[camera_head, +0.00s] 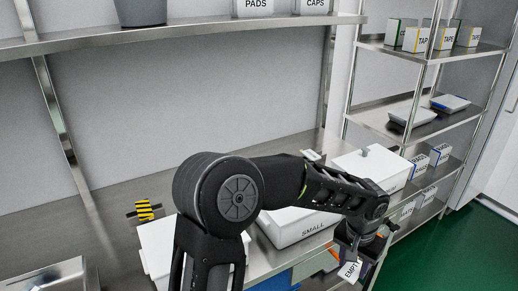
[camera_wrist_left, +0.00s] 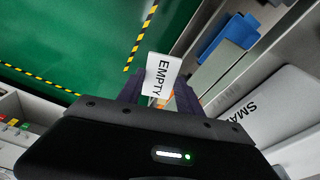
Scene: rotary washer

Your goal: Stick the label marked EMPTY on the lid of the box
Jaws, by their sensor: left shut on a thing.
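The white label marked EMPTY (camera_head: 350,270) is held in my left gripper (camera_head: 358,241), at the bench's front edge in the head view. It also shows between the fingers of the left gripper (camera_wrist_left: 160,92) in the left wrist view, where the label (camera_wrist_left: 163,72) is readable. A white box marked SMALL (camera_head: 300,229) stands on the bench, partly hidden behind my left arm. Another white box with a knobbed lid (camera_head: 370,164) stands to its right, and a further white box (camera_head: 156,245) is at the left, partly covered by my arm. My right gripper is out of view.
A yellow-and-black striped piece (camera_head: 145,211) lies on the steel bench (camera_head: 110,205) at the left. A shelf (camera_head: 200,33) runs above the bench.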

